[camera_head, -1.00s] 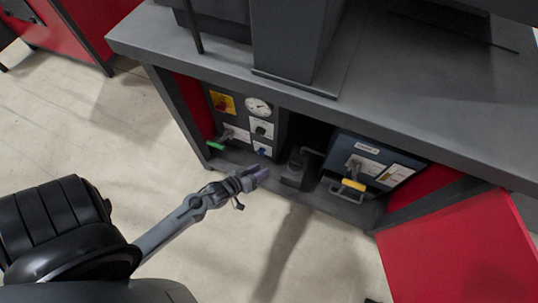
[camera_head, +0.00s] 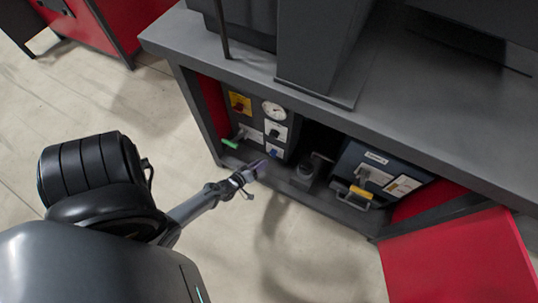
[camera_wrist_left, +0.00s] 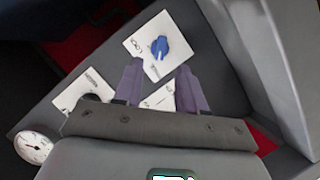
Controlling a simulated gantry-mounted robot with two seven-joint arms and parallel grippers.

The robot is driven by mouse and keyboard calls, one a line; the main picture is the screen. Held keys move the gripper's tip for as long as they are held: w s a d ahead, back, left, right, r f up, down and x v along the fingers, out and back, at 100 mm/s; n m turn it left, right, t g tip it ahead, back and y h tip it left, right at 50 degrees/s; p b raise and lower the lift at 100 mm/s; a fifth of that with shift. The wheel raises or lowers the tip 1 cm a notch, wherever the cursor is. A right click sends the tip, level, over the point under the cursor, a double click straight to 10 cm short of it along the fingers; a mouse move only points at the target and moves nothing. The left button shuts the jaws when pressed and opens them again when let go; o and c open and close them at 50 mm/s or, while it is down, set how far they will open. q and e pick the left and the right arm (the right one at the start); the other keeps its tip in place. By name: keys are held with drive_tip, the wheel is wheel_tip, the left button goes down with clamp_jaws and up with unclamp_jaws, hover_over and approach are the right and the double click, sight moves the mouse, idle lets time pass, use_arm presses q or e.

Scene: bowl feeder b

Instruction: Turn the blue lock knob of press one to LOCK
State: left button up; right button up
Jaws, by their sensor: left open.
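The blue lock knob (camera_wrist_left: 159,47) sits on a white label plate (camera_wrist_left: 147,62) in the left wrist view. It lies just beyond and between my left gripper's fingertips, apart from them as far as I can see. In the head view the blue knob (camera_head: 275,153) is small, low on the dark control panel inside the cabinet. My left gripper (camera_head: 256,169) is in front of that panel, at its lower edge. In the left wrist view my left gripper (camera_wrist_left: 158,75) is open and empty, with two purple-grey fingers spread. The lettering on the plate is hard to read. My right gripper is not seen.
Above the knob are a black selector (camera_head: 276,132), a round gauge (camera_head: 273,111) and a red-and-yellow switch (camera_head: 240,104). A green-tipped lever (camera_head: 230,144) is at left. A blue box (camera_head: 372,175) with a yellow-handled lever stands right. A red door (camera_head: 455,262) hangs open.

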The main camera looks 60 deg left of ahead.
sight(271, 155)
use_arm(q)
drive_tip(key=b+x, duration=0.2)
drive_tip(key=x, duration=0.3)
drive_tip(key=shift+f, duration=0.1)
drive_tip(key=shift+w+a+b, duration=0.2)
drive_tip(key=shift+w+b, duration=0.25)
drive_tip(key=shift+w, duration=0.1)
clamp_jaws()
